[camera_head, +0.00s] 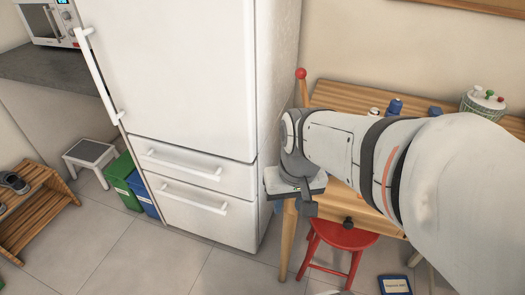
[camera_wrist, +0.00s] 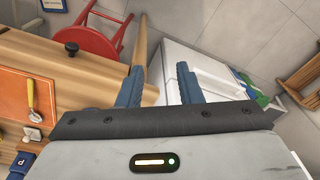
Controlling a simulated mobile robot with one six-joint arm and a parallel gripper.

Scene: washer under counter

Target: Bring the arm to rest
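My gripper (camera_wrist: 162,78) shows in the wrist view with its two blue-grey fingers apart and nothing between them. A wooden table leg and the floor show beyond the fingers. In the head view my arm reaches in from the right over the wooden table (camera_head: 335,95). There my gripper (camera_head: 305,208) hangs at the table's front left corner, close to the white fridge (camera_head: 195,75). I cannot tell the exact gap to the table or the fridge. My arm hides much of the table.
A red stool (camera_head: 340,235) stands under the table's front edge. A blue box (camera_head: 395,285) lies on the floor. Green (camera_head: 120,180) and blue bins stand left of the fridge, beside a step stool (camera_head: 88,152). An orange board (camera_wrist: 28,98) lies on the table. Floor before the fridge is clear.

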